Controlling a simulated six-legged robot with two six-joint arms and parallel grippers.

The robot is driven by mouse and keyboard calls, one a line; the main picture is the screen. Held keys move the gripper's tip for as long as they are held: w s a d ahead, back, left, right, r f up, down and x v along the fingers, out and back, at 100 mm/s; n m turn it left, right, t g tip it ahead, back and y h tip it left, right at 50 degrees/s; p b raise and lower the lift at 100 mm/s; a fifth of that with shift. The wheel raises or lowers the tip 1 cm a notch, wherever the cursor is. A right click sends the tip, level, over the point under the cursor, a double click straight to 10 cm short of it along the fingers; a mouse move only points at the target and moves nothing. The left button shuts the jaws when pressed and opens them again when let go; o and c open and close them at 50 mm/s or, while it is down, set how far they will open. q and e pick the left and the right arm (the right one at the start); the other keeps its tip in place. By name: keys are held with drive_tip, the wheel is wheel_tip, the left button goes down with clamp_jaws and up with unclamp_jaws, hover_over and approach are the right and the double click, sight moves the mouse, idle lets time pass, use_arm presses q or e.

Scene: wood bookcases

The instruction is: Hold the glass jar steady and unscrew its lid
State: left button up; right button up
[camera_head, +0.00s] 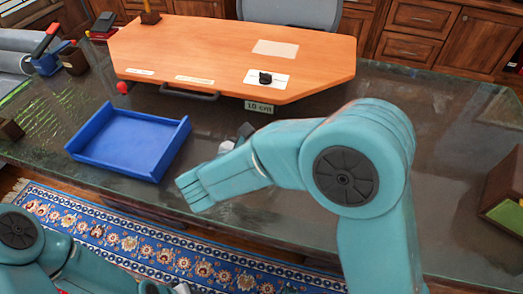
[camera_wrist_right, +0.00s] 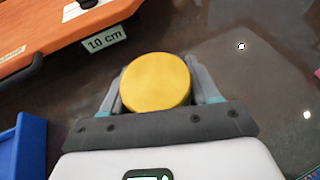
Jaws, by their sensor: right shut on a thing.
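A round yellow lid (camera_wrist_right: 156,81) fills the middle of the right wrist view, seen from above. My right gripper (camera_wrist_right: 157,88) has one grey finger on each side of it and is shut on it. The glass of the jar is hidden beneath the lid. In the head view my right arm reaches left over the dark glass-topped desk and hides the lid and jar. Grey parts of the right gripper (camera_head: 240,134) show just behind the arm.
A blue tray (camera_head: 125,143) sits on the desk (camera_head: 440,140), left of my right arm. An orange wooden board (camera_head: 215,50) with a handle and a "10 cm" label (camera_head: 259,107) lies behind. A wooden box (camera_head: 503,190) stands at the right edge. Desk between is clear.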

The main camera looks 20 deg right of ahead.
wheel_tip(320, 180, up, 18)
drive_tip(key=p, duration=0.3)
drive_tip(key=o, duration=0.7)
drive_tip(key=c, duration=1)
